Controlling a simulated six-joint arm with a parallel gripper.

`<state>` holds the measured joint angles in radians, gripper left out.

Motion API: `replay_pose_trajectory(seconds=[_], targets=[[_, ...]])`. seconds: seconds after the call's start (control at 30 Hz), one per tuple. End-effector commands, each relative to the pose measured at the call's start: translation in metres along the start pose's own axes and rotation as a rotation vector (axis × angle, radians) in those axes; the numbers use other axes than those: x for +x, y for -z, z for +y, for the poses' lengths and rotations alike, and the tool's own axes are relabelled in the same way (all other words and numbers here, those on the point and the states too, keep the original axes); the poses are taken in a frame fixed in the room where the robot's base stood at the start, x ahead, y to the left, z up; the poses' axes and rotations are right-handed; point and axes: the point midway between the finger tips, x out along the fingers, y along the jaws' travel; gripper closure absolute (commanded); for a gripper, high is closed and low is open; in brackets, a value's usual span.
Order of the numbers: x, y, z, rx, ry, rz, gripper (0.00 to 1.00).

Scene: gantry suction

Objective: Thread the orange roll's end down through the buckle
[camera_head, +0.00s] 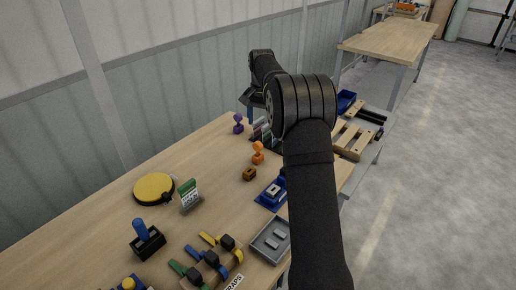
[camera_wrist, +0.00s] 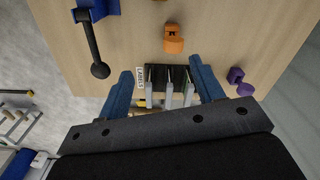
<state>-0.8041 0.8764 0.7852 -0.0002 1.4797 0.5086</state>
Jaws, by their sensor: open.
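Coloured straps (camera_head: 193,252) with black blocks (camera_head: 211,257) lie at the front of the bench by a STRAPS sign, in the head view. One is yellow-orange (camera_head: 208,238); I cannot tell whether it is the orange roll, or which piece is the buckle. My gripper (camera_wrist: 160,68) is open and empty at the far end of the bench. Its blue fingers stand on either side of a black rack (camera_wrist: 182,73) of upright pale cards marked LABELS. I cannot tell whether they touch it. My arm hides part of the bench.
An orange stamp-like piece (camera_head: 257,155), a purple one (camera_head: 238,124) and a small brown block (camera_head: 249,174) stand near the rack. A blue fixture (camera_head: 268,196) and grey tray (camera_head: 262,246) lie along the right edge. A yellow disc (camera_head: 153,187) sits left. Bare wood lies mid-bench.

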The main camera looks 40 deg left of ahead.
Motion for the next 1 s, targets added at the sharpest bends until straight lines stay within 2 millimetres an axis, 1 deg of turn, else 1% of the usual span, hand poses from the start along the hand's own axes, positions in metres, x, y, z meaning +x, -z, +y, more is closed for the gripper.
replay_pose_trajectory(seconds=[0.03, 0.1, 0.2, 0.3, 0.37, 0.47, 0.7, 0.8, 0.9, 1.0], targets=[[-0.001, 0.007, -0.005, 0.067, 0.000, 0.001, 0.39], [-0.002, 0.013, -0.011, 0.157, 0.000, 0.000, 0.39], [-0.004, 0.018, -0.015, 0.245, 0.000, 0.000, 0.39], [-0.003, 0.020, -0.017, 0.288, 0.000, -0.001, 0.39], [0.002, 0.021, -0.018, 0.297, -0.001, -0.002, 0.39], [0.019, 0.020, -0.017, 0.299, -0.003, -0.004, 0.39], [0.072, 0.020, -0.017, 0.297, -0.002, -0.003, 0.39], [0.092, 0.020, -0.018, 0.296, -0.002, -0.003, 0.39], [0.106, 0.020, -0.018, 0.296, -0.001, -0.002, 0.39], [0.115, 0.021, -0.018, 0.296, -0.001, -0.001, 0.39]])
